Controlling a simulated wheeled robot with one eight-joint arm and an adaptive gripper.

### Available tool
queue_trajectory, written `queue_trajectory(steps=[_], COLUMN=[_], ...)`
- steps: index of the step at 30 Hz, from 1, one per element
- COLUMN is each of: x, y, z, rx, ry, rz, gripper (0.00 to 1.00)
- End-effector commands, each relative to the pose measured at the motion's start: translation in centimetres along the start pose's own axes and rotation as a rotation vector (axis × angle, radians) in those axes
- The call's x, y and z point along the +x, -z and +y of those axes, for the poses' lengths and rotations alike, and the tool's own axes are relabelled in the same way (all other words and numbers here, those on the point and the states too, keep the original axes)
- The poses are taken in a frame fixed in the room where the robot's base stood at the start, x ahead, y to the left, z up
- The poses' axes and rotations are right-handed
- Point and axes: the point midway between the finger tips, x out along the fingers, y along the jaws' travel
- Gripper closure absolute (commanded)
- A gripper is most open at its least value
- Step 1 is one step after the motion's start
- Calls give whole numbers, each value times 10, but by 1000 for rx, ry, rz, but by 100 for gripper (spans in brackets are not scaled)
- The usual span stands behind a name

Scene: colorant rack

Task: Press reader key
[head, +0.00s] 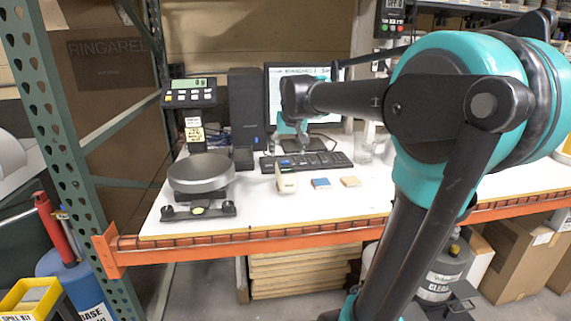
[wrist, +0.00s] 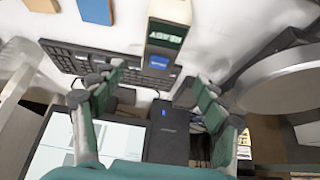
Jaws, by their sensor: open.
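The reader is a cream block (head: 286,182) standing on the white tabletop, left of a blue block. In the wrist view the reader (wrist: 170,12) shows a dark green display (wrist: 165,34) and a blue key (wrist: 159,61) below it. My gripper (head: 291,132) is above the back of the table, in front of the monitor. In the wrist view my gripper (wrist: 160,78) is open and empty, its two green-padded fingers apart. The blue key appears between and just beyond the fingertips. No contact with it is visible. In the head view the key cannot be made out.
A keyboard (head: 307,161) lies behind the reader. A blue block (head: 320,183) and a tan block (head: 350,181) lie to its right. A scale with a round pan (head: 201,172) stands at left. A monitor (head: 278,85) and a black tower (head: 246,100) stand behind.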

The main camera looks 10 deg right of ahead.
Motion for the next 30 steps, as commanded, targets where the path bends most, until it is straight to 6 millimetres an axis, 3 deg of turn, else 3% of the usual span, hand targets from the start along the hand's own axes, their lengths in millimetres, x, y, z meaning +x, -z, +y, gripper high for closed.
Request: queue_trajectory(steps=[8, 25, 30], x=[0, 0, 0], y=[0, 0, 0], z=[0, 0, 0], rx=[0, 0, 0], ry=[0, 0, 0], rz=[0, 0, 0], gripper=[28, 99, 100])
